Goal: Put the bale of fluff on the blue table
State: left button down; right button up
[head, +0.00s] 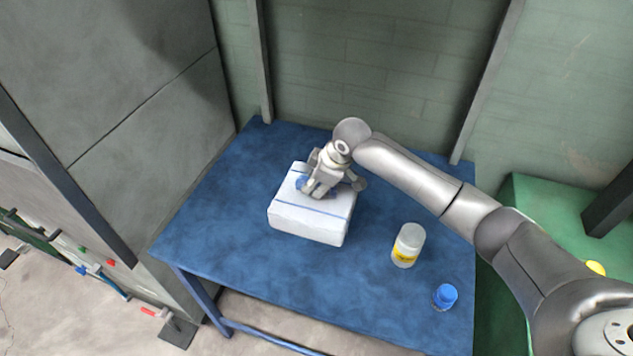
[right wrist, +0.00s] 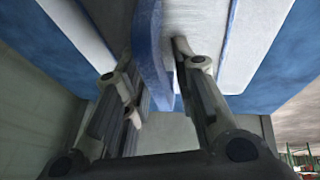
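The bale of fluff is a white block (head: 312,222) with blue bands, lying flat on the blue table (head: 225,215). My right gripper (head: 325,190) is over the top of the bale, pointing down at it. In the right wrist view, a blue strap (right wrist: 150,50) of the bale stands between the fingers of my right gripper (right wrist: 155,75). The fingers look apart, one on each side of the strap, with small gaps beside it. The gripper hides part of the bale's top in the head view. My left gripper is out of view.
A white jar with a yellow label (head: 408,245) and a small blue-capped container (head: 445,296) stand on the table's right side. A green surface (head: 555,215) is beyond the right edge. Walls stand behind and left. The table's left and front areas are clear.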

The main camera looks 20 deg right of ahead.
jog(key=shift+s+d+r, duration=0.1)
jog(key=shift+r, duration=0.3)
jog(key=b+v, duration=0.1)
jog(key=v, duration=1)
jog(key=shift+r, duration=0.15)
jog(key=shift+s, duration=0.15)
